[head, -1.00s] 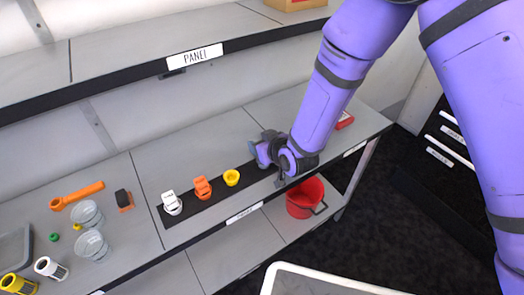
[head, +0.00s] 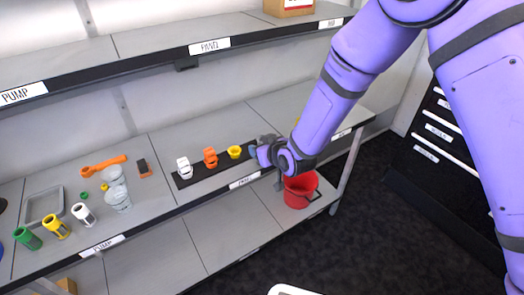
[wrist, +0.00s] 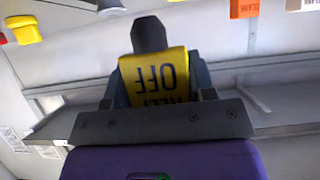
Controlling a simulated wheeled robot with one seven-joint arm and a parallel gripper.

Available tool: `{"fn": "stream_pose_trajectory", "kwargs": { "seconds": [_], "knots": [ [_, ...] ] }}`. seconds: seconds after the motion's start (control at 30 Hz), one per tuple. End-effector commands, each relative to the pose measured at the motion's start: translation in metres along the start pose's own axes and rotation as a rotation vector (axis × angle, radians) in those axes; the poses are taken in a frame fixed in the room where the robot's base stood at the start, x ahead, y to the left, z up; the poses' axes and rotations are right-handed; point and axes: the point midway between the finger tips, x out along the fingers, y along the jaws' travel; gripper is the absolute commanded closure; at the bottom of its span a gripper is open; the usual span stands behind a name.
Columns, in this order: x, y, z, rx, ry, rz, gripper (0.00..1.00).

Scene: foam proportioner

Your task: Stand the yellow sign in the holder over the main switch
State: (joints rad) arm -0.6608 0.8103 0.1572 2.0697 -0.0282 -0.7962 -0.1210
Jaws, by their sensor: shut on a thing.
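The yellow sign (wrist: 160,75) is in my gripper in the wrist view, its black lettering reading OFF upside down. A dark block (wrist: 149,34) adjoins its upper edge in the picture. My gripper (head: 264,151) is shut on the sign, with a finger at each side. In the head view, my gripper is at the right part of the black strip (head: 220,167) on the shelf, just right of a yellow cup-like piece (head: 234,152). The sign is hidden there by my gripper. I cannot make out which piece is the holder over the main switch.
An orange piece (head: 210,158) and a white piece (head: 184,168) stand on the strip. A red bucket (head: 299,191) is on the lower shelf below my gripper. Cups, cylinders and a grey tray (head: 43,206) are at the left. The upper shelf (head: 150,72) overhangs behind.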

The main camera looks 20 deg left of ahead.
Motion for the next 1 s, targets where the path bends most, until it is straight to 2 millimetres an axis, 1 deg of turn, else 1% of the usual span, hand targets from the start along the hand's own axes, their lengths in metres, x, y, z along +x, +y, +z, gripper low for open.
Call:
{"fn": "stream_pose_trajectory", "kwargs": {
  "seconds": [0.1, 0.4, 0.53, 0.77, 0.87, 0.97, 1.0],
  "knots": [
    [-0.005, 0.001, -0.012, 0.000, 0.003, 0.001, 0.73],
    [-0.019, 0.001, -0.037, 0.000, 0.003, 0.001, 0.73],
    [-0.022, 0.000, -0.042, 0.000, 0.001, 0.000, 0.73],
    [-0.023, 0.003, -0.041, 0.002, 0.000, 0.004, 0.73],
    [-0.025, 0.017, -0.035, 0.013, -0.001, 0.024, 0.73],
    [-0.029, 0.046, -0.024, 0.037, -0.002, 0.065, 0.73],
    [-0.033, 0.061, -0.017, 0.049, -0.002, 0.087, 0.73]
  ]
}}
